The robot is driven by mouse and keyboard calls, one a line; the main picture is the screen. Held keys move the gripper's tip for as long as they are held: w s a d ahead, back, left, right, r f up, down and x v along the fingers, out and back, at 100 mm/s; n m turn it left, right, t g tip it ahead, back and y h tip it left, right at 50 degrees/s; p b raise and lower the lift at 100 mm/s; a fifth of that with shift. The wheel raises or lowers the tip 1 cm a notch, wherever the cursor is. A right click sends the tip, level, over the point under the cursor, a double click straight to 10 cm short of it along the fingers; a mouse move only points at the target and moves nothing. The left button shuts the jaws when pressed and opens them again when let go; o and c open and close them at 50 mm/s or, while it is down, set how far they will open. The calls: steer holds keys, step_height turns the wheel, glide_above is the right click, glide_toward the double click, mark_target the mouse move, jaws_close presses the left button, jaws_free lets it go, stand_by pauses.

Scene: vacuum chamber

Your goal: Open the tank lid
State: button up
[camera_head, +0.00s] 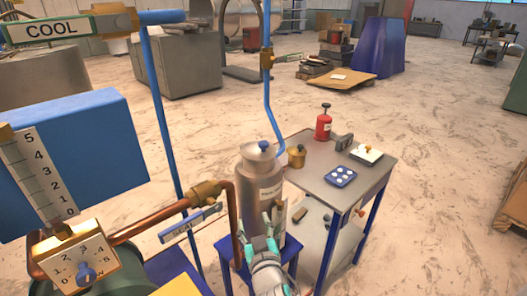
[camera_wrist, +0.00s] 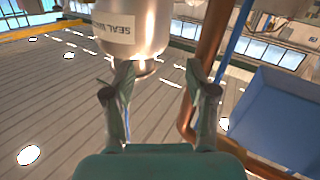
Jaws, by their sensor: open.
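The tank is a grey metal cylinder (camera_head: 262,185) with a white label, standing upright on a blue-legged stand. Its lid (camera_head: 258,150) is a light grey cap with a small knob, seated on the neck. My gripper (camera_head: 273,214) is in front of the tank's lower body, below the lid in the head view. In the wrist view the tank (camera_wrist: 150,22) hangs upside down in the picture, its narrow top end (camera_wrist: 146,67) toward the space between the fingers. My gripper (camera_wrist: 158,92) is open and empty there; contact with the tank cannot be seen.
A copper pipe (camera_head: 228,190) with a blue-handled valve (camera_head: 190,226) runs close left of the tank. A blue pipe (camera_head: 268,100) drops behind it.

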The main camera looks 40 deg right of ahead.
mark_target(263, 146)
steer(key=w+d+r+m+g+h, duration=0.1)
steer(key=w+d+r+m+h, duration=0.15)
steer(key=r, duration=0.45)
steer(key=w+d+r+m+g+h, duration=0.1)
steer(key=w+d+r+m+h, duration=0.1)
steer(key=w+d+r, duration=0.3)
steer(key=x, duration=0.5)
steer(key=d+r+x, duration=0.1)
steer(key=x, duration=0.2)
steer(key=shift+s+d+r, duration=0.1)
steer(key=shift+s+r, duration=0.05)
steer(key=shift+s, duration=0.1)
jaws_close()
